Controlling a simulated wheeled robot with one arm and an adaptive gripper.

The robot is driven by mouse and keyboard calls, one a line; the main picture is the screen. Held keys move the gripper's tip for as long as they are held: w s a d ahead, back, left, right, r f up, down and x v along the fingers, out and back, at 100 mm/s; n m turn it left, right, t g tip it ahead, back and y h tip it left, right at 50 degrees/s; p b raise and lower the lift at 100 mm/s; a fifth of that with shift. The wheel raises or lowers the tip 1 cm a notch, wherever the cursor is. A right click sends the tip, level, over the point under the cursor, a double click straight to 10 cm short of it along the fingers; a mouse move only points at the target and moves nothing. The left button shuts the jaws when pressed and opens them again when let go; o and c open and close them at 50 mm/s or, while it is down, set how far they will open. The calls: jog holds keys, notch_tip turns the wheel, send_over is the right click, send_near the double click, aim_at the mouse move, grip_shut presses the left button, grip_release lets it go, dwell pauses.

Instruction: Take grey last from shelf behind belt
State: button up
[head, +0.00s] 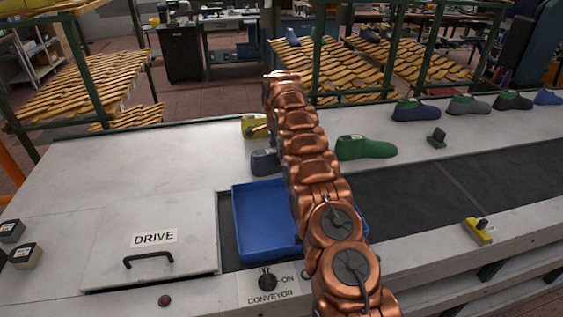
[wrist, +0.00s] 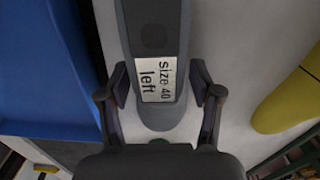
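A grey last (wrist: 150,30) with a white label reading "size 40 left" lies under my gripper (wrist: 158,85) in the wrist view. The two fingers are apart, one on each side of its labelled end, with a narrow gap visible at the sides. In the head view a slate-grey last (head: 264,162) shows partly behind my arm, beside the blue tray (head: 240,228); it appears to be the same one. My gripper is hidden behind my arm there. Another grey last (head: 468,106) stands farther right on the pale shelf (head: 460,128) behind the belt (head: 430,195).
A yellow last (head: 252,126) lies close by and shows right of my gripper in the wrist view (wrist: 288,103). A green last (head: 366,149) lies right of my arm. Navy (head: 415,111), dark (head: 512,101) and blue (head: 548,97) lasts stand farther right. The shelf's left part is clear.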

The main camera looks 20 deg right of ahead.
grip_shut()
dwell(0.3)
jog(key=shift+w+r, duration=0.1)
jog(key=shift+r, duration=0.15)
jog(key=shift+r+b, duration=0.4)
jog(key=shift+r, duration=0.4)
notch_tip(320, 180, up, 5)
jog(key=p, duration=0.5)
jog(key=shift+r, duration=0.15)
jog(key=shift+f+b, duration=0.3)
jog(key=shift+b, duration=0.2)
jog(key=shift+s+b, duration=0.35)
jog(key=shift+b, duration=0.25)
jog(key=shift+s+b, duration=0.1)
jog(key=shift+b, duration=0.25)
